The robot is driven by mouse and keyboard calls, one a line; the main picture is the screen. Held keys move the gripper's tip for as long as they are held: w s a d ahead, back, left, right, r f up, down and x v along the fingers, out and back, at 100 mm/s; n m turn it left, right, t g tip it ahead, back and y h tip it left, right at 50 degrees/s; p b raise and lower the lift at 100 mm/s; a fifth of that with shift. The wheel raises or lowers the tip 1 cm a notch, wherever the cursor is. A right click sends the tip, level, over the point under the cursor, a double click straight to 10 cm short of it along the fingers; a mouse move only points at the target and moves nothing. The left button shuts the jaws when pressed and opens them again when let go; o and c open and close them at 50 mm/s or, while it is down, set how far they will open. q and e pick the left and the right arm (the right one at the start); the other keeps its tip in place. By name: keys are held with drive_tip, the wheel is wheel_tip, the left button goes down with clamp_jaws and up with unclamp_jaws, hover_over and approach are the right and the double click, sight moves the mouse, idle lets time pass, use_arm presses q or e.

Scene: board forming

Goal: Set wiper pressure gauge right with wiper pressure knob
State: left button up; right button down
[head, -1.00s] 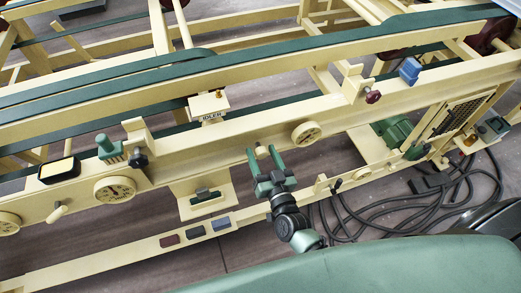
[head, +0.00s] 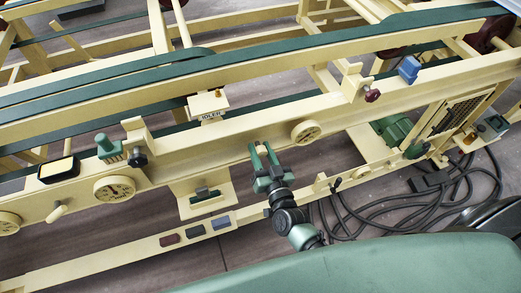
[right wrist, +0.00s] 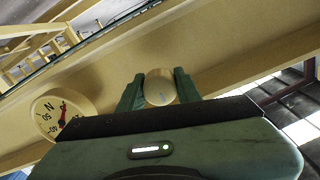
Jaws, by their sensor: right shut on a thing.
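My right gripper (head: 263,153) is in front of the long cream beam. In the right wrist view its two green fingers stand on either side of a round cream knob (right wrist: 159,87), shut on it. In the head view the fingers mostly hide this knob. A round cream gauge (head: 306,131) sits on the beam just right of the gripper. In the right wrist view the gauge (right wrist: 58,114) shows at the left, upside down, with a red needle. Its exact reading is too small to tell. My left gripper is not in view.
A second gauge (head: 115,189) and a cream handle (head: 57,212) are farther left on the beam. An idler block (head: 208,105) stands above the beam, left of the gripper. A lower rail (head: 130,252) carries several coloured blocks. Black cables (head: 360,218) lie on the floor at right.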

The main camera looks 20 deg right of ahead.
drive_tip(key=m+b, duration=0.1)
drive_tip(key=m, duration=0.5)
drive_tip(key=shift+f+m, duration=0.1)
drive_tip(key=shift+m, duration=0.2)
drive_tip(key=m+b, duration=0.1)
drive_tip(key=m, duration=0.2)
drive_tip(key=shift+m, duration=0.3)
drive_tip(key=m+b, duration=0.1)
drive_tip(key=m, duration=0.2)
drive_tip(key=shift+m, duration=0.3)
drive_tip(key=m+b, duration=0.2)
drive_tip(key=m, duration=0.4)
drive_tip(key=shift+f+b, duration=0.15)
drive_tip(key=shift+b, duration=0.2)
drive_tip(key=m+b, duration=0.1)
drive_tip(key=m, duration=0.2)
drive_tip(key=shift+m, duration=0.4)
drive_tip(key=shift+m+b, duration=0.8)
drive_tip(key=shift+m, duration=0.8)
drive_tip(key=c, duration=1)
unclamp_jaws()
